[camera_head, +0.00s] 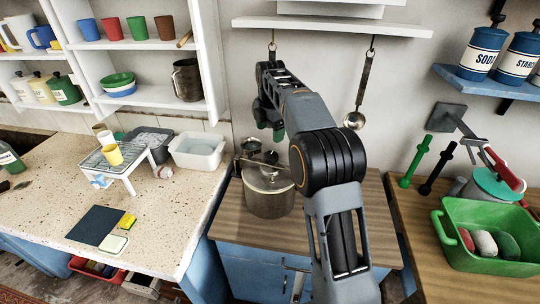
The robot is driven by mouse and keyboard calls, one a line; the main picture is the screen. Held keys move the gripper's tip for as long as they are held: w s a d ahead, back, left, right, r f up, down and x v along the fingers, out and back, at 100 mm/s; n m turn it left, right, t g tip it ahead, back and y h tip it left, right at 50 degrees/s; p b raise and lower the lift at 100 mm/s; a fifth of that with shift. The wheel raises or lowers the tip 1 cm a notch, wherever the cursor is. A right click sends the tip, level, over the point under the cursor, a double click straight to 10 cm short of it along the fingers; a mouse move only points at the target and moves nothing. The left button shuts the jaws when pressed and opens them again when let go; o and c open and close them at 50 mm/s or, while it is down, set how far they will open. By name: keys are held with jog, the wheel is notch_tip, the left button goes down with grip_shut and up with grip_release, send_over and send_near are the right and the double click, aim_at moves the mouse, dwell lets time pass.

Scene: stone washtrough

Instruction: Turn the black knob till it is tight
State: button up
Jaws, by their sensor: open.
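My arm rises from the bottom centre and bends over the stove-side counter. My gripper (272,128) is small and dark at its far end, above a steel pot (269,198), its jaws partly hidden by the wrist and forearm. No black knob can be made out with certainty. A dark fitting (269,172) shows on the pot's lid. A slim black piece with a collar (438,170) stands tilted at the right, beside a similar green one (415,161). My gripper is well to the left of these two and touches neither.
A green tub (485,262) with several rounded lumps stands on the right counter, near a teal-lidded vessel (494,184). A ladle (355,120) hangs on the wall.

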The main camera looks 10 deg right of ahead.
aim_at(271, 155)
notch_tip(271, 155, up, 4)
jog(key=n, duration=0.9)
jog(key=shift+n, duration=0.3)
jog(key=f, duration=0.9)
jog(key=s+f+b, duration=0.1)
jog(key=f, duration=0.3)
jog(key=shift+f, duration=0.35)
jog(key=c, duration=0.9)
